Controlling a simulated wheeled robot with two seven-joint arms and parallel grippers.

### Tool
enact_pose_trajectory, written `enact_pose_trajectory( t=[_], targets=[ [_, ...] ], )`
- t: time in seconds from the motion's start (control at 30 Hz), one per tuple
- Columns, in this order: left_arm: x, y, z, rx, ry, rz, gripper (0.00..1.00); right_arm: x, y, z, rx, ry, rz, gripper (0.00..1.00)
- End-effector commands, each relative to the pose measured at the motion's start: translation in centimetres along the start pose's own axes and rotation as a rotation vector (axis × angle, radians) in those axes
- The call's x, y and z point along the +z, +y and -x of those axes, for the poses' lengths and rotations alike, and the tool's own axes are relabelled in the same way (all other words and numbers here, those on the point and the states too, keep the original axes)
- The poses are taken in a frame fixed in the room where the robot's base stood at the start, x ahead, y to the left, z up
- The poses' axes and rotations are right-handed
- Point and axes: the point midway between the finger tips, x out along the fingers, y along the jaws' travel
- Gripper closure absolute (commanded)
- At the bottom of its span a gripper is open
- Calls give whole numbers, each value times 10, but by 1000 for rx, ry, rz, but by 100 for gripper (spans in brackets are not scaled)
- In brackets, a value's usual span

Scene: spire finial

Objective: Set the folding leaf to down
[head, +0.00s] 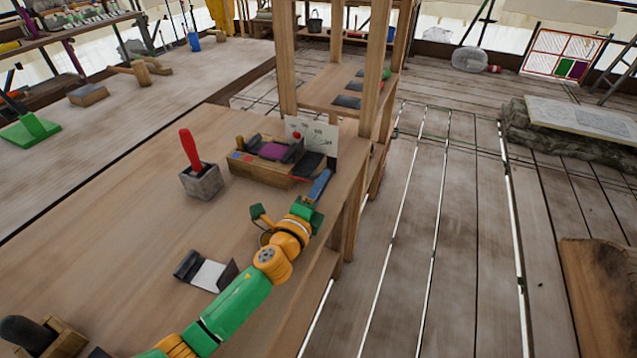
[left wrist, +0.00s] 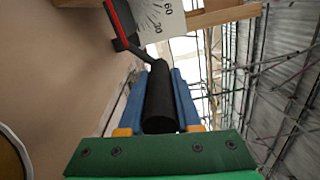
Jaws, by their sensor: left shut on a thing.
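The folding leaf (head: 309,164) is a dark panel at the right end of a small wooden bench fixture (head: 262,178). It sticks out toward the table's right edge and looks partly lowered, though its exact angle is hard to tell. A white scale plate (head: 318,137) with angle marks stands behind it. In the left wrist view the leaf shows a red edge (left wrist: 122,20), with the scale (left wrist: 160,18) beside it. A black cylindrical handle (left wrist: 159,98) joins the leaf by a thin bent rod. My left gripper (head: 321,184) is shut on this handle between its blue fingers. My right gripper is out of view.
A grey block (head: 202,182) with a red-handled tool stands left of the fixture. A dark-and-white holder (head: 207,273) lies nearer on the table. A wooden post (head: 373,70) rises behind the scale. The table's right edge is close to my left gripper.

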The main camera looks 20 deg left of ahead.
Motion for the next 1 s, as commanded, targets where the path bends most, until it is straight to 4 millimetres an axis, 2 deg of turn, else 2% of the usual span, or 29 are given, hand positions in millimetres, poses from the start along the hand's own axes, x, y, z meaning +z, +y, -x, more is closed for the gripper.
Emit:
enact_pose_trajectory(
  t=[0.67,0.7,0.77,0.8,1.0],
  targets=[
    [-3,7,0,3,1,-53,100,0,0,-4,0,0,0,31],
    [-3,7,0,4,1,-53,57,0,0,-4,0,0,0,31],
    [-3,7,0,3,1,-53,41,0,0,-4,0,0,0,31],
    [-2,7,0,3,1,-53,38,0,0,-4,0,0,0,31],
    [-2,6,0,1,0,-52,38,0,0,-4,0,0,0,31]
  ],
)
